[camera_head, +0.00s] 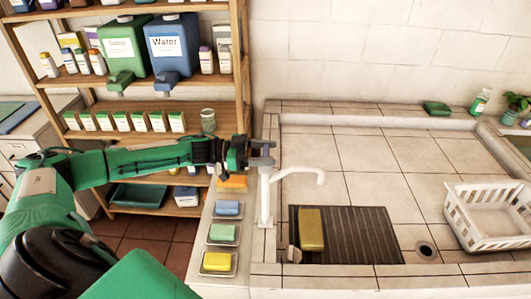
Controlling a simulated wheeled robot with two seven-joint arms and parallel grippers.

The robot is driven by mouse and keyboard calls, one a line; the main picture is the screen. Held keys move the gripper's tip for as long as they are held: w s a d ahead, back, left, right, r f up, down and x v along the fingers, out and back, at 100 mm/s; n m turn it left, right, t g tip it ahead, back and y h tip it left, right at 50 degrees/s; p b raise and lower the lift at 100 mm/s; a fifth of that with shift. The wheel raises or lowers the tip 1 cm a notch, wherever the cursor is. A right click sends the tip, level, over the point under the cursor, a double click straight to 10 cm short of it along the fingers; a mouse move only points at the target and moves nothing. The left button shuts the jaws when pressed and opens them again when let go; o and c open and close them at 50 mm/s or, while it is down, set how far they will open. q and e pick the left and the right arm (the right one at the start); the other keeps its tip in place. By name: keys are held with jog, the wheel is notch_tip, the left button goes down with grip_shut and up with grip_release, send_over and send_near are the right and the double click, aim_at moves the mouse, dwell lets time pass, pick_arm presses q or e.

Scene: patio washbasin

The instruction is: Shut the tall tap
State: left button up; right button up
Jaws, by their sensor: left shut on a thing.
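The tall tap (264,200) is white and stands upright at the left edge of the tiled basin. Its curved spout (308,174) points right over the basin. My left gripper (268,153) is at the top of the tap, with its fingers shut around the tap's top part, where the handle appears to be. The fingers hide most of that part, so I cannot tell its position. No running water is visible below the spout. My right gripper is not in view.
A ribbed dark mat (350,240) with a yellow sponge (311,230) lies below the spout. A white basket (487,218) stands at the right. Several soap dishes (223,234) line the left ledge. A wooden shelf (150,105) with bottles stands behind my left arm.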

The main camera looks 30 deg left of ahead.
pick_arm(q)
jog(key=o, duration=1)
jog(key=b+v, duration=0.5)
jog(key=v, duration=0.8)
jog(key=shift+s+a, duration=0.15)
jog(key=shift+a, duration=0.15)
